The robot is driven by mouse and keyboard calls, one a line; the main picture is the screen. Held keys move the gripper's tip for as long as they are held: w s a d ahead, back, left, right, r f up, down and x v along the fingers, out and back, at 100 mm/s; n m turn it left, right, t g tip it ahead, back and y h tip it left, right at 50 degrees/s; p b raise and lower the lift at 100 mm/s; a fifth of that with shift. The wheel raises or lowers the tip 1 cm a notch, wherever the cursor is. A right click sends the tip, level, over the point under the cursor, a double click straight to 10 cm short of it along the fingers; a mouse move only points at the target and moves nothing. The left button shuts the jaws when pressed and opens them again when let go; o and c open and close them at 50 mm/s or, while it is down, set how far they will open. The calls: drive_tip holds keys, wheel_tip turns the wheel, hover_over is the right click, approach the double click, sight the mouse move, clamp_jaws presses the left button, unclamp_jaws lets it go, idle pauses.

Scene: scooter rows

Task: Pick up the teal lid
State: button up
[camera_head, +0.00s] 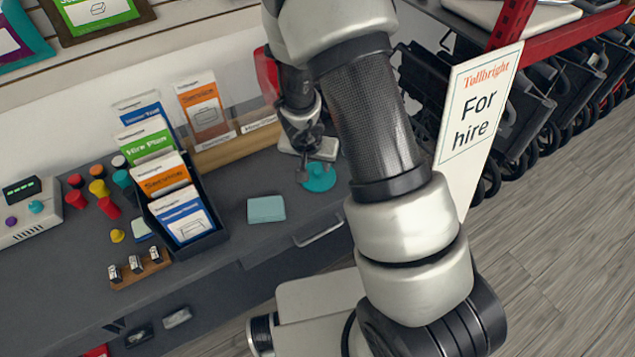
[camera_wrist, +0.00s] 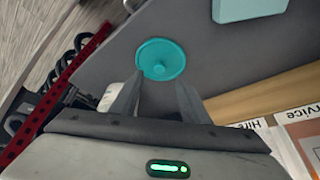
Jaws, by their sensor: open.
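The teal lid (camera_head: 319,177) is a round disc lying on the dark grey counter, near the counter's right end. In the wrist view the teal lid (camera_wrist: 161,60) shows whole, with a small raised knob at its middle. My gripper (camera_head: 304,172) is at the lid, its lower part close to the lid's left side in the head view. In the wrist view my gripper (camera_wrist: 157,90) has its two fingers apart, with the tips near the lid's lower edge and nothing between them. I cannot tell the exact height of the fingertips over the lid.
A light teal box or pad (camera_head: 266,209) lies left of the lid. A black leaflet rack (camera_head: 204,243) stands further left. A "For hire" sign (camera_head: 478,110) stands at the right. A wooden ledge (camera_head: 220,153) with cards runs behind. The counter (camera_head: 270,170) between is clear.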

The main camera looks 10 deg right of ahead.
sight(317, 171)
drive_tip(key=b+x, duration=0.4)
drive_tip(key=x, duration=0.2)
drive_tip(key=shift+w+d+f, duration=0.1)
drive_tip(key=shift+w+f, duration=0.1)
drive_tip(key=shift+f, duration=0.05)
drive_tip(key=shift+r, duration=0.1)
clamp_jaws()
